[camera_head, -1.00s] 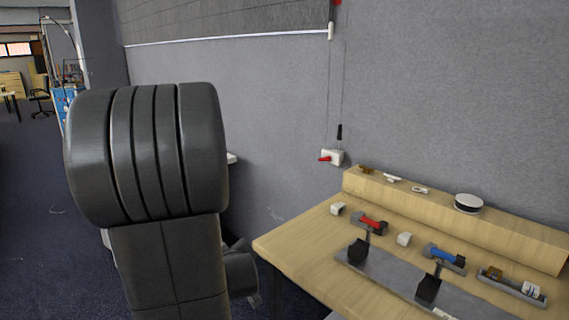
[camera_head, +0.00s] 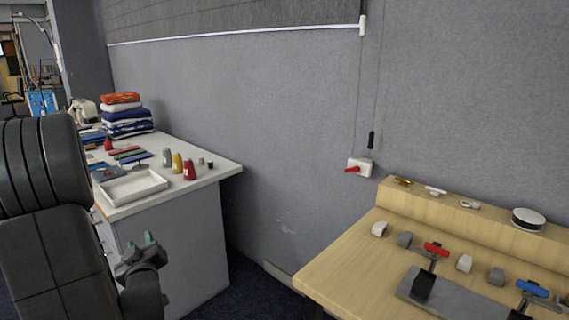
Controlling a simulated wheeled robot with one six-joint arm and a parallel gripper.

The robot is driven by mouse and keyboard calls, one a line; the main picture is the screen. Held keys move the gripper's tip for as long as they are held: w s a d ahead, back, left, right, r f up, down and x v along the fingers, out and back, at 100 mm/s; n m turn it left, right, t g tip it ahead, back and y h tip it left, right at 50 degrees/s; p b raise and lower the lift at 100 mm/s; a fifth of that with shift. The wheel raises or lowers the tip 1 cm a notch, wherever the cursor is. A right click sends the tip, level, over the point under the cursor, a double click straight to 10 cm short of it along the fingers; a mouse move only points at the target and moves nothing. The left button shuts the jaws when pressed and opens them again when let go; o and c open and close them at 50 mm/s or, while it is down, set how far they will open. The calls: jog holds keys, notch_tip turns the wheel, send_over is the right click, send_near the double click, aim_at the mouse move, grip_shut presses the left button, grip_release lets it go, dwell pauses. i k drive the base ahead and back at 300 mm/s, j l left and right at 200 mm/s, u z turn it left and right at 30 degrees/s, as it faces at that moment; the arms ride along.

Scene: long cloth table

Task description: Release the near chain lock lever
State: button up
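A white lock box (camera_head: 366,163) with a red lever (camera_head: 352,170) is fixed to the grey wall, just beyond the wooden bench. The red lever sticks out to the left from the box. Thin cords run up from the box to the blind, and a black handle (camera_head: 371,140) hangs just above it. My gripper (camera_head: 134,240) is at the lower left, in front of the white table.
A white table (camera_head: 215,170) at left holds folded cloths (camera_head: 125,115), a white tray (camera_head: 132,187) and several thread cones. The wooden bench (camera_head: 345,265) at right carries red-handled (camera_head: 436,249) and blue-handled (camera_head: 533,288) clamps. Between them is a floor gap.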

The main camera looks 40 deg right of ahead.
aim_at(357, 168)
jog(key=i+j+z, duration=0.15)
jog(key=i, duration=0.25)
jog(key=i+j+z, duration=0.15)
jog(key=i, duration=0.25)
jog(key=i+l+z, duration=0.15)
jog(key=z, duration=0.3)
jog(key=i+z, duration=0.15)
jog(key=z, duration=0.25)
jog(key=i+z, duration=0.2)
jog(key=z, duration=0.25)
jog(key=i+z, duration=0.15)
jog(key=z, duration=0.25)
jog(key=i+l+z, duration=0.1)
jog(key=i+z, duration=0.2)
